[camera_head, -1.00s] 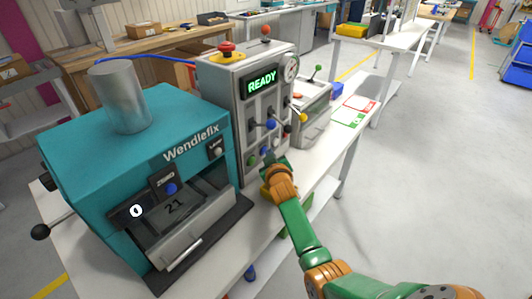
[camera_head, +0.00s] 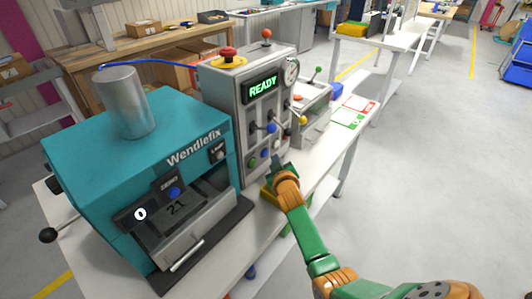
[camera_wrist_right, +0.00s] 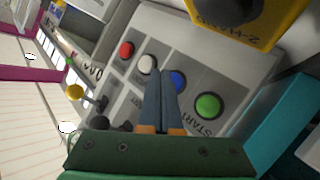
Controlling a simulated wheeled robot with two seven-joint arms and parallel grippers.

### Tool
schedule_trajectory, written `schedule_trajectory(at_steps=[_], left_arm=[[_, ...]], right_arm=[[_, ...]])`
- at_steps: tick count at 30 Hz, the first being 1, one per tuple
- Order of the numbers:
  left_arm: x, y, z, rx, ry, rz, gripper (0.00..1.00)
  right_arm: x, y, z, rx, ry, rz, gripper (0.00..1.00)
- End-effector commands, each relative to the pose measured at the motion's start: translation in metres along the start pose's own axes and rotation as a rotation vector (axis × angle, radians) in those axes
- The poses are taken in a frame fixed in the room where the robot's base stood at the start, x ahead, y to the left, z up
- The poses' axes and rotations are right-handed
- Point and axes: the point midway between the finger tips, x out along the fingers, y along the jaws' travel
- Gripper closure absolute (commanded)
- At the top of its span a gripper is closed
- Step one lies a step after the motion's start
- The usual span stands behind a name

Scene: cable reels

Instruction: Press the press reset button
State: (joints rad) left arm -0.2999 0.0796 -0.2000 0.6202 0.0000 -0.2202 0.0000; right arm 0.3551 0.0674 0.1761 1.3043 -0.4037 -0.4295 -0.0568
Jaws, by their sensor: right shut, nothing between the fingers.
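The grey control panel (camera_head: 262,110) stands beside the teal Wendlefix press (camera_head: 150,150) and its display reads READY. Low on it is a row of round buttons: green (camera_wrist_right: 208,105), marked START, blue (camera_wrist_right: 177,82), white (camera_wrist_right: 147,64) and red (camera_wrist_right: 126,49). The labels of the other buttons are hidden or unreadable, so I cannot tell which is reset. The blue button also shows in the head view (camera_head: 264,153). My right gripper (camera_wrist_right: 161,72) is shut and empty. Its tips appear between the white and blue buttons; contact is not clear. My left gripper is out of view.
A yellow box (camera_wrist_right: 262,27) marked 2-HAND sits close to the button row. Levers with coloured knobs stick out above the buttons, including a yellow knob (camera_wrist_right: 75,91). A red mushroom button (camera_head: 229,54) tops the panel. Free floor lies to the right.

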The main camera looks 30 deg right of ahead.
Motion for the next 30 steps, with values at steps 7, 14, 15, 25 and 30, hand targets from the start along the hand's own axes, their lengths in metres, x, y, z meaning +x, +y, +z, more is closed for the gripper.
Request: schedule_trajectory(at_steps=[7,14,15,25,30], left_arm=[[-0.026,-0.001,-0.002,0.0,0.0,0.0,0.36],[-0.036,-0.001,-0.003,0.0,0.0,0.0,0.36],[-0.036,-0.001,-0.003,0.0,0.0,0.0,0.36],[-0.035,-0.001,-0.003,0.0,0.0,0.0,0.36],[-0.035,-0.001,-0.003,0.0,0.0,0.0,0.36]], right_arm=[[-0.019,0.015,0.009,-0.002,-0.002,0.0,1.0],[-0.031,0.023,0.02,-0.001,-0.001,0.0,1.0],[-0.032,0.024,0.021,-0.001,-0.001,0.0,1.0],[-0.031,0.023,0.022,0.0,0.0,0.0,1.0],[-0.031,0.023,0.022,0.0,0.0,0.0,1.0]])
